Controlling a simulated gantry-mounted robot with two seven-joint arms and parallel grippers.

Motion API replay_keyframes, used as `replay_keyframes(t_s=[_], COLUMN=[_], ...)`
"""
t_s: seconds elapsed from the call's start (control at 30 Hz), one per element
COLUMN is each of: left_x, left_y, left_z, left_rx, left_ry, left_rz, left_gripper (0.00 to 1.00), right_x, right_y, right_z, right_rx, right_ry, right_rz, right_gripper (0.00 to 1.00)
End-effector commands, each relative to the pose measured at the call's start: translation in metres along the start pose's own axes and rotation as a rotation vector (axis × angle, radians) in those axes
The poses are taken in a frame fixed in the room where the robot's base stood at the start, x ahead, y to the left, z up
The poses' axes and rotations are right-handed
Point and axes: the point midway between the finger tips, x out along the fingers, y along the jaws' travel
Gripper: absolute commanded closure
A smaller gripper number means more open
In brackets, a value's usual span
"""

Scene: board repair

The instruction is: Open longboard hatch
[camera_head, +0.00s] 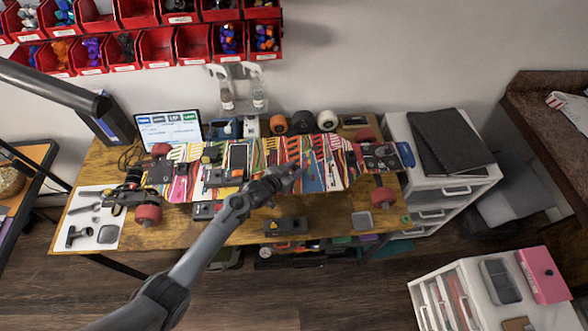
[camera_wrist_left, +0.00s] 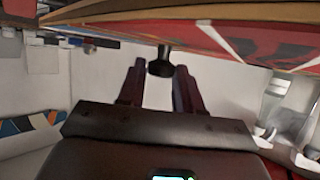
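The longboard (camera_head: 333,175), with a multicoloured striped deck and red wheels, lies across the wooden workbench. My left gripper (camera_head: 290,176) is over the middle of the board, and its arm hides part of the deck and bench. In the left wrist view the board (camera_wrist_left: 225,38) fills the top edge, with a small black knob (camera_wrist_left: 160,67) sticking out from it. My left gripper (camera_wrist_left: 158,90) is open; the knob shows between its fingertips, with no visible grip on it. The hatch outline cannot be made out clearly. My right gripper is not in view.
The workbench (camera_head: 245,232) carries loose parts, tools on a white mat (camera_head: 95,220) at left, and a tablet-like screen (camera_head: 169,130) behind. Spray bottles (camera_head: 258,96) and loose wheels stand at the back. A white drawer unit (camera_head: 398,135) adjoins at right.

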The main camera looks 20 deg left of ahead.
Motion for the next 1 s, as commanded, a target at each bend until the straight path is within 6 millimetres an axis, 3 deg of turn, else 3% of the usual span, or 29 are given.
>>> replay_keyframes(t_s=[0.03,0.2,0.63,1.0], left_x=[0.0,0.0,-0.002,-0.006], left_y=[0.0,0.0,-0.001,-0.011], left_z=[0.0,0.0,-0.006,-0.038], left_rx=[0.0,0.0,-0.017,-0.161], left_ry=[0.0,0.0,-0.02,-0.175], left_rz=[0.0,0.0,0.006,0.064], left_gripper=[0.74,1.0,1.0,1.0], right_x=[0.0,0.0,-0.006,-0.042], right_y=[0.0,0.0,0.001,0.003], right_z=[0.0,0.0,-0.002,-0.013], right_rx=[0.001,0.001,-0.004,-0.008], right_ry=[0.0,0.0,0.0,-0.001], right_rz=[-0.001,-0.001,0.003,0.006], right_gripper=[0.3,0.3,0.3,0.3])
